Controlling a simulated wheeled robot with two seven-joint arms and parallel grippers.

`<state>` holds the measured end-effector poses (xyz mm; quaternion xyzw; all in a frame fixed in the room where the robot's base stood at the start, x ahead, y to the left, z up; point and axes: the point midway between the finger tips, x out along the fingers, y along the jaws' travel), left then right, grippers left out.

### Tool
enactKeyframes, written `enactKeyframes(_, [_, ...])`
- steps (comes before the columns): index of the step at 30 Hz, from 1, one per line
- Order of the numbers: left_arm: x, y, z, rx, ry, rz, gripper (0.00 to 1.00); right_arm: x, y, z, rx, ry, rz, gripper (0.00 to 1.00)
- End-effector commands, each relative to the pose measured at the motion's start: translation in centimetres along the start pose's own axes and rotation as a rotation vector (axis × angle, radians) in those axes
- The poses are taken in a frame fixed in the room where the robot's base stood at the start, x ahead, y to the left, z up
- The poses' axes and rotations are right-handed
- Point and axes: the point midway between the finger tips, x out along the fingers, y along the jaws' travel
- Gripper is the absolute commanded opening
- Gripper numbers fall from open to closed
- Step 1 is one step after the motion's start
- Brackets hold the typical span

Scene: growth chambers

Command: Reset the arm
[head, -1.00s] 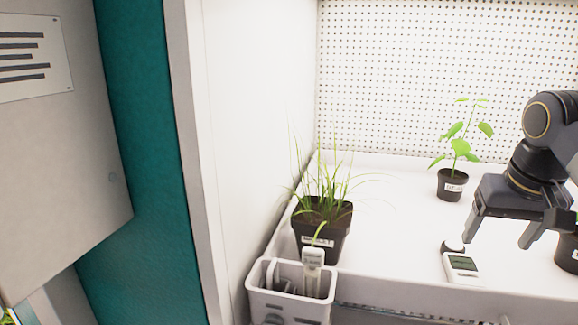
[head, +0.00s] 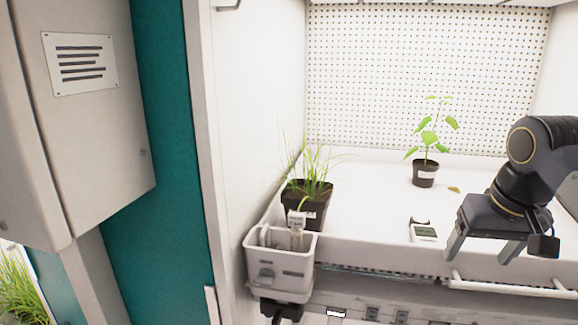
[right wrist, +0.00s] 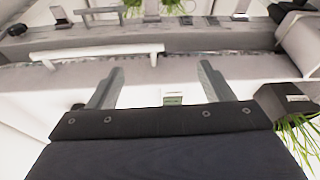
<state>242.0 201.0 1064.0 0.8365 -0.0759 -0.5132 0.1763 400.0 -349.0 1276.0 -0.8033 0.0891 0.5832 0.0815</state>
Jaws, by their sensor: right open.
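My right gripper (head: 484,254) is open, with nothing between its fingers. In the head view it hangs at the front right of the white chamber shelf (head: 370,215), to the right of a small white meter with a screen (head: 425,234). In the right wrist view the two fingers of the right gripper (right wrist: 161,75) stand wide apart, and the meter (right wrist: 173,100) shows small beyond the gripper's body. My left gripper is not in view.
A potted grass (head: 306,200) stands at the shelf's left front, behind a grey caddy (head: 265,272) holding a white probe (head: 297,222). A leafy seedling (head: 425,172) stands farther back. A white rail (head: 515,288) runs along the front edge. Mid-shelf is largely clear.

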Motion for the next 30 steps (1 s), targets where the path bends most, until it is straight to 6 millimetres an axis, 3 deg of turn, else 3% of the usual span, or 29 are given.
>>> enactKeyframes(5, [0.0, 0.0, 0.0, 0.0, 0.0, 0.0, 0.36, 0.8, -1.3, 3.2, -0.036, 0.019, -0.036, 0.74])
enactKeyframes(11, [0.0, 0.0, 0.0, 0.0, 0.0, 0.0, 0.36, 3.6, -3.0, 8.0, -0.071, 0.041, -0.115, 0.74])
enactKeyframes(21, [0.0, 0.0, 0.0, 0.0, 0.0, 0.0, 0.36, 12.5, -7.5, 21.1, -0.053, 0.095, -0.348, 0.74])
enactKeyframes(25, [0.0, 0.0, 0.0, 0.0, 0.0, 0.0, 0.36, 14.3, -8.6, 23.6, -0.035, 0.105, -0.393, 0.74])
enactKeyframes(30, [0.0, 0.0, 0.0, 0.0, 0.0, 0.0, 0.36, 15.0, -9.0, 24.4, -0.028, 0.109, -0.407, 0.74])
